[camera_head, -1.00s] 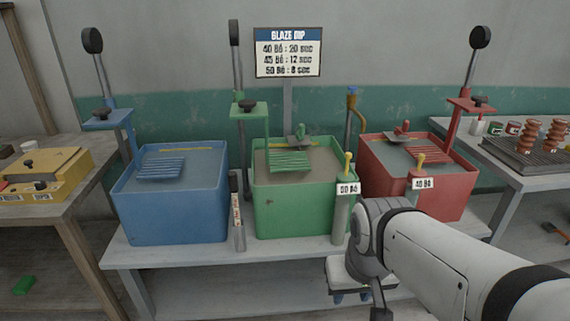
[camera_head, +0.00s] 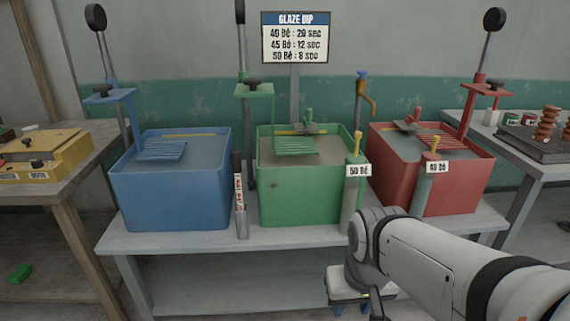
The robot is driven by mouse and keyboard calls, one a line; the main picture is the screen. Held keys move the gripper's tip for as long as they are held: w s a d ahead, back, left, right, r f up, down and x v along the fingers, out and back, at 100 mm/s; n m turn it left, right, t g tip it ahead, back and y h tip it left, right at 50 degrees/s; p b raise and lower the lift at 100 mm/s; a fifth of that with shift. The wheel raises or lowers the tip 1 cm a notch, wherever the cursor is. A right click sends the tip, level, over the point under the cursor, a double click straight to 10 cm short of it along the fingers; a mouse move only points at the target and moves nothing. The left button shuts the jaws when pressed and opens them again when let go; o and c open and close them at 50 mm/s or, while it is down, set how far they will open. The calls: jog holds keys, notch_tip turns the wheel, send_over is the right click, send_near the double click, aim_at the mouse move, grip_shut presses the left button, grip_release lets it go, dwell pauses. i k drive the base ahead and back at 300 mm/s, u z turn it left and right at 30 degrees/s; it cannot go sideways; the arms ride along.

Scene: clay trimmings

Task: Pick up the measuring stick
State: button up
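A slim upright stick (camera_head: 238,180) with a dark top and red lettering on a pale label stands in a narrow grey holder (camera_head: 242,224). It is on the bench between the blue bin and the green bin, near the front edge. It looks like the measuring stick, though its markings are too small to read. Thin yellow strips also lie across the tops of the bins. My arm comes in from the lower right and bends down in front of the bench, to the right of the stick.
The grey bench (camera_head: 300,237) carries a blue bin (camera_head: 172,196), a green bin (camera_head: 300,196) and a red bin (camera_head: 440,180). Grey cylinders with yellow tops, labelled 50 Bé (camera_head: 354,203) and 40 Bé (camera_head: 423,188), stand in front. A sign (camera_head: 295,38) rises behind.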

aim_at(235, 154)
jog(key=k, duration=1.3)
jog(key=u, duration=0.55)
jog(key=i, duration=1.05)
jog(key=u, duration=0.25)
jog(key=i, duration=1.35)
jog(key=z, duration=0.8)
jog(key=k, duration=0.65)
jog(key=z, duration=0.1)
jog(key=i, duration=0.75)
jog(key=u, duration=0.05)
